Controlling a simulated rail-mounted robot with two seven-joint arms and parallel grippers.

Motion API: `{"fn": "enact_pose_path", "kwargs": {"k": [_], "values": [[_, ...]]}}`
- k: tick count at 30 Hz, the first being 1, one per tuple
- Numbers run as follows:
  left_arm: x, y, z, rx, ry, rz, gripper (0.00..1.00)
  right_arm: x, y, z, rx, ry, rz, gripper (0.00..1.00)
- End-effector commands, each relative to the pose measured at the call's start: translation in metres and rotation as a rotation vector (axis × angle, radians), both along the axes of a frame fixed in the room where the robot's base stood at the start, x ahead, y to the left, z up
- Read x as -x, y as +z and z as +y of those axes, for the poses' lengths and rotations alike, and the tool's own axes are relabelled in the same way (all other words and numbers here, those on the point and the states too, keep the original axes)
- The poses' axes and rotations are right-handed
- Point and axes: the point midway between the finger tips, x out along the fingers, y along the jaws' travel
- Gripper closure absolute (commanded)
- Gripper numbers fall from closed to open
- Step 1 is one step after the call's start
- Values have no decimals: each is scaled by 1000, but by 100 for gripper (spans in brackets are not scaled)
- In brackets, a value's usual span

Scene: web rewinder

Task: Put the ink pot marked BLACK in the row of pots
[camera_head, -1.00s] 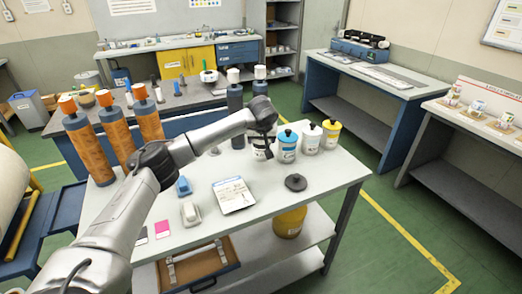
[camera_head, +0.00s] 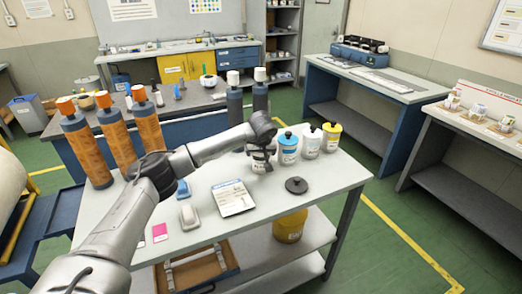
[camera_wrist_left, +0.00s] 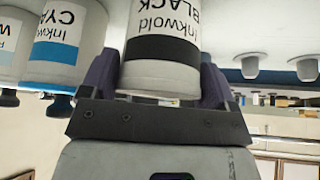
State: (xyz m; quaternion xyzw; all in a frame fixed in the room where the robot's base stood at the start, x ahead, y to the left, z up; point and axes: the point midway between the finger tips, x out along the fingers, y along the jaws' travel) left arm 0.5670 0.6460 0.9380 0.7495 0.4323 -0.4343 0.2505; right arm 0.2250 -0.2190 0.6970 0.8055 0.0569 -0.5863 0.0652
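The ink pot marked BLACK (camera_wrist_left: 165,50) is white with a black band. In the left wrist view it appears upside down between the two fingers of my left gripper (camera_wrist_left: 160,85), which lie against its sides. In the head view my left gripper (camera_head: 262,158) is at the left end of the row of pots and partly covers this pot. I cannot tell whether its base touches the table. The cyan pot (camera_head: 288,150), a white pot (camera_head: 311,144) and the yellow pot (camera_head: 331,138) stand to its right. My right gripper is out of view.
The pots' table (camera_head: 330,185) also holds a dark round disc (camera_head: 296,185), a printed sheet (camera_head: 233,197) and a grey-white block (camera_head: 189,216). Orange-patterned rollers (camera_head: 85,150) stand at the left. Two dark cylinders (camera_head: 235,97) stand behind the row. The right front of the table is clear.

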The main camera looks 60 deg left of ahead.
Motion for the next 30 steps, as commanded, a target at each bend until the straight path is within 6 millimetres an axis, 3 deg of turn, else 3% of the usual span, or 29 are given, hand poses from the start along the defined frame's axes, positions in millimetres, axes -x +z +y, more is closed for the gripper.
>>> {"fn": "enact_pose_path", "kwargs": {"k": [5,14,30], "values": [[0,0,0,0,0,0,1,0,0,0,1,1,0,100],[0,2,0,0,1,0,1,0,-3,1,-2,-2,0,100],[21,82,-38,0,-1,-2,1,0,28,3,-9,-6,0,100]]}}
